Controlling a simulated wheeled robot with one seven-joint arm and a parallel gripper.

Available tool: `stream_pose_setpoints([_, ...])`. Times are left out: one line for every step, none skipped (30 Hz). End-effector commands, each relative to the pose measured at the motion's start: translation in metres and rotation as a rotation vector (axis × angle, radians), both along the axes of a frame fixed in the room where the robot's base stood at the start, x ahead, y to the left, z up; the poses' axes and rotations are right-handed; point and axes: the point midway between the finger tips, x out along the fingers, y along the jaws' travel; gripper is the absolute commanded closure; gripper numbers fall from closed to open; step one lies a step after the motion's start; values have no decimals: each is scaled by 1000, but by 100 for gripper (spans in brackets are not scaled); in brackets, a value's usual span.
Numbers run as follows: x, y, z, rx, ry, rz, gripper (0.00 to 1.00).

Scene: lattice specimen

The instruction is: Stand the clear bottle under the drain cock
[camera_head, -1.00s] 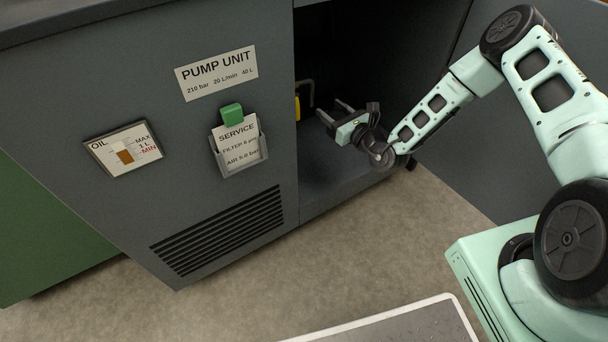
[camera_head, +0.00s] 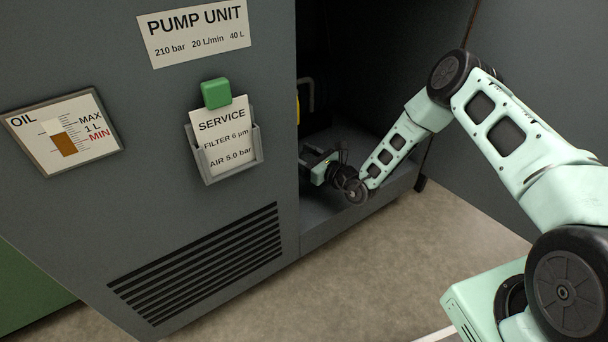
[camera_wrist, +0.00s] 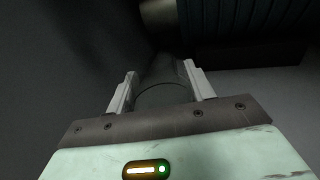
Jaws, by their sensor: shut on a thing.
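My gripper (camera_wrist: 160,72) is shut on the clear bottle (camera_wrist: 162,92), a faint see-through shape with a curved edge between the two pale fingers in the wrist view. In the head view my gripper (camera_head: 312,162) is low inside the dark cabinet opening, close to the left edge of the opening. The bottle cannot be made out there. I cannot pick out the drain cock for certain. A dull metallic round part (camera_wrist: 159,12) shows beyond the fingertips at the top of the wrist view.
A dark ribbed body (camera_wrist: 240,18) is at the upper right of the wrist view. The cabinet's front panel (camera_head: 270,170) stands close left of my gripper. A bent pipe or handle (camera_head: 308,92) is above it inside. The cabinet floor (camera_head: 340,210) is clear in front.

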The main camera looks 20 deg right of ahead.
Motion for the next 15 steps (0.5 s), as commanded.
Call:
stream_pose_setpoints([0, 1, -9, 1, -1, 1, 69])
stream_pose_setpoints([0, 1, -11, 1, -1, 1, 69])
stream_pose_setpoints([0, 1, -14, 1, -1, 1, 69])
stream_pose_setpoints([0, 1, -16, 1, -1, 1, 69])
stream_pose_setpoints([0, 1, -20, 1, -1, 1, 69])
stream_pose_setpoints([0, 1, -27, 0, 0, 1, 69])
stream_pose_setpoints([0, 1, -32, 0, 0, 1, 69])
stream_pose_setpoints([0, 0, -37, -1, 1, 1, 69])
stream_pose_setpoints([0, 0, -42, -1, 1, 1, 69])
stream_pose_setpoints([0, 0, -45, 0, 0, 1, 69])
stream_pose_setpoints([0, 0, -46, 1, -1, 0, 69])
stream_pose_setpoints([0, 0, -46, 1, -1, 0, 69])
stream_pose_setpoints([0, 0, -45, 1, -2, 0, 69])
stream_pose_setpoints([0, 0, -44, 1, -2, 0, 69])
stream_pose_setpoints([0, 0, -44, 1, -2, 0, 69])
